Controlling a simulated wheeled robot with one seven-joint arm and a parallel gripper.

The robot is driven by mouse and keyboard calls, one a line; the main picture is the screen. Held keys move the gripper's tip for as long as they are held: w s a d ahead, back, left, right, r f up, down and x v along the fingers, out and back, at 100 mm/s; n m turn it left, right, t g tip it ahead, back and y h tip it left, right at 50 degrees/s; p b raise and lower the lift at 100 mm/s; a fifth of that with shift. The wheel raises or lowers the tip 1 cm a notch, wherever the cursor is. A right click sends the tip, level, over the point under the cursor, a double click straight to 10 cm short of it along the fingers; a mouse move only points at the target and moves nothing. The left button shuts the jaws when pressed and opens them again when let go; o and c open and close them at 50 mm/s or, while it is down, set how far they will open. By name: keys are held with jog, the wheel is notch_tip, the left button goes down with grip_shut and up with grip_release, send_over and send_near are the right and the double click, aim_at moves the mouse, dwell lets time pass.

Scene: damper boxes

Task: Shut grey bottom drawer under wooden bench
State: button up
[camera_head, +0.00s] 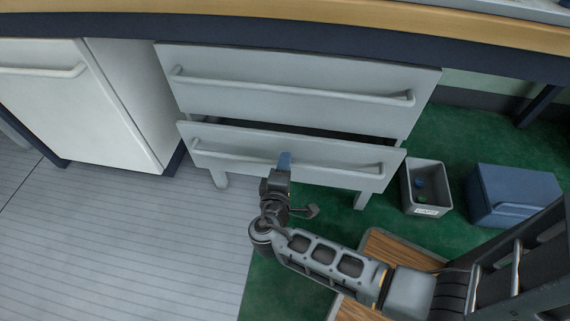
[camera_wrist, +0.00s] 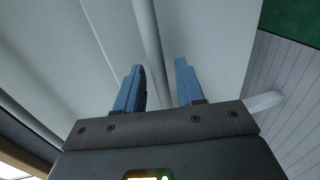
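The grey bottom drawer (camera_head: 290,155) under the wooden bench (camera_head: 330,22) stands partly pulled out, with a dark gap above its front panel. Its long bar handle (camera_head: 330,165) runs across the front. My gripper (camera_head: 285,160) is in front of the drawer, near the middle of the handle. In the wrist view my gripper's two blue fingers (camera_wrist: 158,88) are apart with nothing held between them. The drawer's handle (camera_wrist: 150,50) runs ahead of the fingers there; I cannot tell whether they touch it. The top drawer (camera_head: 290,90) above is shut.
A white cabinet (camera_head: 120,110) stands at the left. A small grey bin (camera_head: 408,188) and a blue box (camera_head: 500,195) stand on the green floor (camera_head: 470,140) at the right. Wooden boards (camera_head: 380,248) lie near my arm. The grey plank floor at the left is clear.

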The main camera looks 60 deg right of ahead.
jog(key=shift+w+d+f, duration=0.1)
jog(key=shift+w+d, duration=0.1)
jog(key=shift+d, duration=0.35)
grip_shut()
jog(key=shift+d, duration=0.1)
